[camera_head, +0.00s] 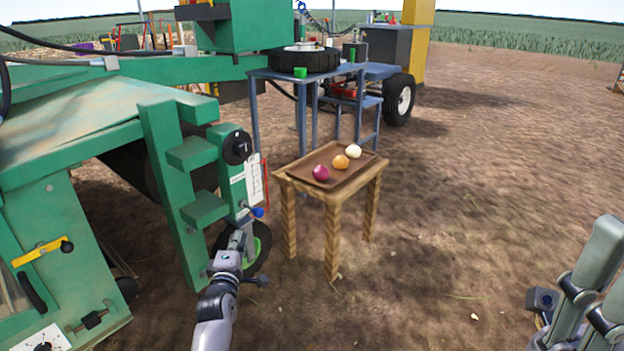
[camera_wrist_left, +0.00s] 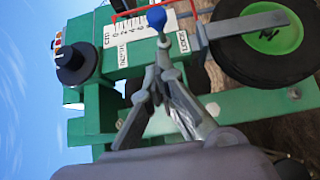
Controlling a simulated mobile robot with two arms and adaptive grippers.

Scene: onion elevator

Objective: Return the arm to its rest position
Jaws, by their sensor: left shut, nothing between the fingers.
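My left gripper (camera_head: 244,232) is at the end of my grey arm in the lower middle of the head view. Its fingers are shut with nothing between them. It is beside the green machine (camera_head: 165,125), close below a small lever with a blue knob (camera_head: 257,212). In the left wrist view, the shut fingers (camera_wrist_left: 163,72) point at the blue knob (camera_wrist_left: 157,18), which stands just beyond their tips. I cannot tell whether they touch the lever. Grey parts of my right arm show at the right edge of the head view; its jaw state is unclear.
A wooden table (camera_head: 333,198) with a tray of onions (camera_head: 321,173) stands right of my left gripper. A black dial (camera_head: 238,147) and a printed scale (camera_wrist_left: 121,30) are on the machine. A wheel (camera_wrist_left: 265,42) is beside the lever. Bare soil lies clear right of the table.

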